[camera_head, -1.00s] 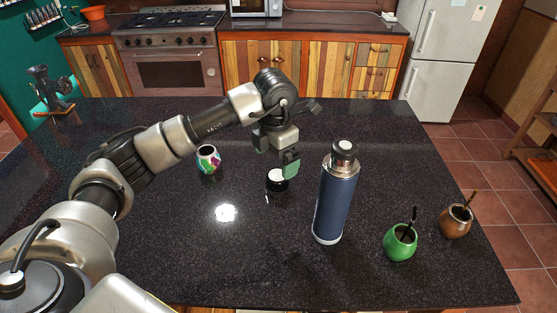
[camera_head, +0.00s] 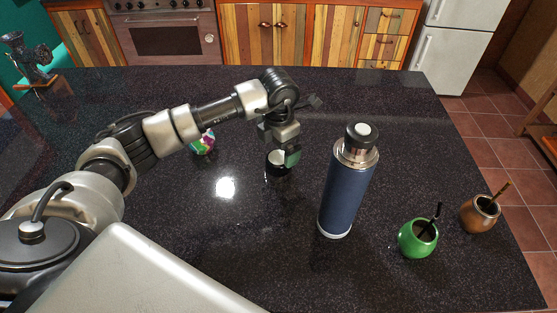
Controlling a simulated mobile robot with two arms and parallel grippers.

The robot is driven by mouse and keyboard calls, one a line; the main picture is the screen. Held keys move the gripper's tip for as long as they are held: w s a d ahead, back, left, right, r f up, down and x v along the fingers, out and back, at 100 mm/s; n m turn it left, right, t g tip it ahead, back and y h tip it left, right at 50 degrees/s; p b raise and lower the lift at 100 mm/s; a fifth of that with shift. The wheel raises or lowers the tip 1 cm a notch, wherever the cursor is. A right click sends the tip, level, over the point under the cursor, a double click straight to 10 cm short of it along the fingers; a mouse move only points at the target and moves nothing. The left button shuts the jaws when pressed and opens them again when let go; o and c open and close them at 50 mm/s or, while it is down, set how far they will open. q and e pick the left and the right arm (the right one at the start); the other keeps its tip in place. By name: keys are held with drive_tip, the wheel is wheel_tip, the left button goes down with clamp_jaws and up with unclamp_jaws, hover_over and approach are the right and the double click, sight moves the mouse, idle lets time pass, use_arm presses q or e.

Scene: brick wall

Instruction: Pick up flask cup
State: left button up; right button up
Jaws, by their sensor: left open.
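The flask cup (camera_head: 278,174), small and dark with a whitish top, stands on the black counter left of the flask. The tall blue flask (camera_head: 344,195) stands upright with a steel neck and black stopper. My left gripper (camera_head: 279,156) points down right over the cup, open, with its green-padded fingers at the cup's upper part. The near finger hides part of the cup, and I cannot tell whether the fingers touch it. My right gripper is not in view.
A green mate gourd (camera_head: 418,238) and a brown one (camera_head: 480,213) stand to the right of the flask. A colourful patterned cup (camera_head: 204,144) sits behind my left arm. A grinder (camera_head: 30,60) is at the far left. The counter's front middle is clear.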

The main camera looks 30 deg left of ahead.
sight(278, 157)
use_arm(q)
wheel_tip(278, 157, down, 4)
drive_tip(key=shift+r+p, duration=0.2)
drive_tip(key=shift+p, duration=0.6)
drive_tip(key=shift+f, duration=0.4)
drive_tip(key=shift+c, duration=0.3)
